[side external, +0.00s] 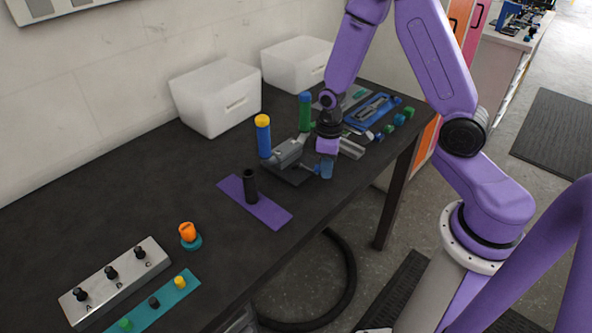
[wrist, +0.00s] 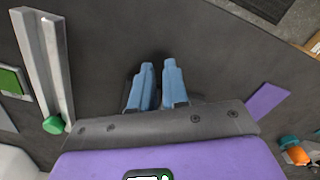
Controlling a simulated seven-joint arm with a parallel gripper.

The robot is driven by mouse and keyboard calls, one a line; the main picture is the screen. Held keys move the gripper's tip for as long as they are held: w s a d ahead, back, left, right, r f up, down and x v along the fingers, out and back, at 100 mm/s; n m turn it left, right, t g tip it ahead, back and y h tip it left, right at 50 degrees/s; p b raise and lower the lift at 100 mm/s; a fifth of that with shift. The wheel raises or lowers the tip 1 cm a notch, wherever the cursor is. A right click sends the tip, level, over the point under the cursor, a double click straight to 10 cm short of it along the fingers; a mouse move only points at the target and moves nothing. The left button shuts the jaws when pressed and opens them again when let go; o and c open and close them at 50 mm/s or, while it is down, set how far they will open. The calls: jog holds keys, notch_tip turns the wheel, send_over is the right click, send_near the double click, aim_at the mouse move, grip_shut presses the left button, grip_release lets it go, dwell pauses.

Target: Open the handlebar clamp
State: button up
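The handlebar clamp (side external: 290,152) is a grey metal body on a dark plate. An upright blue grip with a yellow cap (side external: 263,136) and a green grip with a blue cap (side external: 304,112) rise beside it. A thin rod (side external: 309,167) reaches from the clamp towards my gripper (side external: 326,168). My gripper points down just right of the clamp, with its blue fingertips low over the table. In the wrist view, the fingers (wrist: 157,85) are close together with a narrow dark gap. The clamp is hidden there, and I cannot tell whether the fingers touch the rod.
A grey rail (wrist: 48,65) with a green end lies left in the wrist view. A purple strip (side external: 274,214) holds a dark upright post (side external: 250,186). Two white bins (side external: 216,97) stand by the wall. A knobbed metal box (side external: 116,285) and orange knob (side external: 187,231) stand near.

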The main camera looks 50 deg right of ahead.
jog(key=o, duration=0.3)
jog(key=shift+w+a+r, duration=0.15)
jog(key=shift+w+a, duration=0.05)
jog(key=shift+w, duration=0.2)
notch_tip(320, 180, up, 7)
jog(key=shift+s+r, duration=0.15)
jog(key=shift+r, duration=0.05)
dwell(0.4)
jog(key=s+a+r+n, duration=0.2)
jog(key=s+r, duration=0.1)
jog(key=s, duration=0.4)
jog(key=s+a+r+n, duration=0.2)
jog(key=s+a+r, duration=0.1)
jog(key=s, duration=0.4)
jog(key=s+a+r+n, duration=0.2)
jog(key=s+r, duration=0.1)
jog(key=s, duration=0.5)
jog(key=shift+a+n, duration=0.2)
jog(key=shift+n, duration=0.1)
